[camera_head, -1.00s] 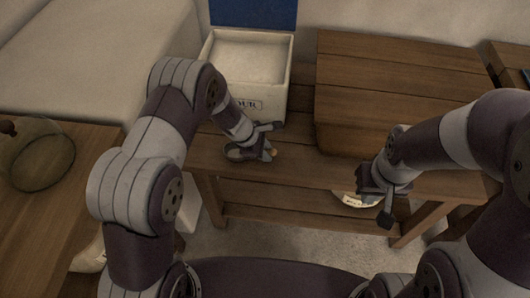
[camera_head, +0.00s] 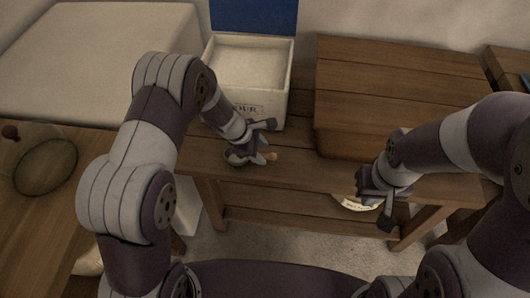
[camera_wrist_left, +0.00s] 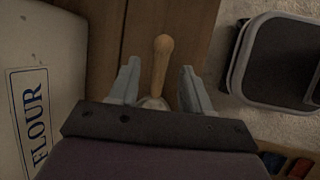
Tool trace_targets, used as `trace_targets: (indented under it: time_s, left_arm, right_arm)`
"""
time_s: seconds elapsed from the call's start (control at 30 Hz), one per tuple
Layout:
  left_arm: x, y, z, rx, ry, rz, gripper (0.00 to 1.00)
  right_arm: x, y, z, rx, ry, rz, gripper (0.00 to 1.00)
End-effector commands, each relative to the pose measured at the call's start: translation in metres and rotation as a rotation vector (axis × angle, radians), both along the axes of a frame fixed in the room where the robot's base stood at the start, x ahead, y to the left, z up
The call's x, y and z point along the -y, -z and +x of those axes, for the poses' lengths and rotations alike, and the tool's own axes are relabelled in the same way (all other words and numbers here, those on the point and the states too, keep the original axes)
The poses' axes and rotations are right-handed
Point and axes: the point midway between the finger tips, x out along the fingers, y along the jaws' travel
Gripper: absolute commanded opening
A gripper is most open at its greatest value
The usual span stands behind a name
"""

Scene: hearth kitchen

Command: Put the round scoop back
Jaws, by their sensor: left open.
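The round scoop lies on the wooden bench in front of the flour box. Its wooden handle (camera_head: 270,156) points right, and its bowl (camera_head: 236,156) is partly hidden by my gripper. My left gripper (camera_head: 266,141) is open just above the scoop, with nothing held. In the left wrist view the scoop's handle (camera_wrist_left: 162,62) stands between the two spread fingers (camera_wrist_left: 160,88), apart from both; the bowl is mostly hidden behind the gripper. The flour box (camera_head: 246,108) is open, filled with white flour (camera_head: 248,58), its blue lid (camera_head: 254,15) raised. My right gripper (camera_head: 376,198) is open and empty.
A large wooden block or box (camera_head: 400,85) stands on the bench right of the flour box. A glass dome (camera_head: 45,168) sits on the left table. A round, pale, labelled item (camera_head: 352,203) is below the bench. A dark bin (camera_wrist_left: 285,60) shows in the wrist view.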

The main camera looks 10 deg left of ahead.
Motion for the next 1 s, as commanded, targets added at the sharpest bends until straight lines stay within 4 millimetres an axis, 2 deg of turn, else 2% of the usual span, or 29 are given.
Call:
trace_targets:
  time_s: [0.03,0.2,0.3,0.5,0.57,0.67,0.7,0.8,0.9,1.0]
  left_arm:
    - [-0.006,-0.018,-0.002,0.003,-0.001,0.000,0.48]
    - [-0.022,-0.054,-0.010,0.003,-0.001,0.000,0.48]
    - [-0.029,-0.067,-0.013,0.002,-0.001,0.000,0.48]
    - [-0.034,-0.077,-0.020,0.010,0.038,0.017,0.48]
    - [-0.039,-0.090,-0.036,0.042,0.172,0.079,0.48]
    - [-0.061,-0.124,-0.086,0.133,0.589,0.258,0.48]
    - [-0.071,-0.135,-0.109,0.165,0.773,0.330,0.48]
    - [-0.093,-0.155,-0.157,0.225,1.169,0.474,0.48]
    - [-0.106,-0.162,-0.185,0.250,1.412,0.551,0.48]
    - [-0.110,-0.164,-0.193,0.256,1.491,0.573,0.48]
  right_arm:
    - [0.000,-0.008,0.000,0.000,0.000,0.000,0.00]
    - [0.000,-0.018,0.000,0.000,0.000,0.000,0.00]
    - [0.000,-0.020,0.000,0.000,0.000,0.000,0.00]
    - [0.000,-0.021,0.000,0.000,0.000,0.000,0.00]
    - [0.000,-0.021,0.000,0.000,0.000,0.000,0.00]
    - [0.000,-0.021,0.000,0.000,0.000,0.000,0.00]
    - [0.000,-0.021,0.000,0.000,0.000,0.000,0.00]
    - [0.000,-0.021,0.000,0.000,0.000,0.000,0.00]
    - [0.000,-0.021,0.000,0.000,0.000,0.000,0.00]
    - [0.000,-0.021,0.000,0.000,0.000,0.000,0.00]
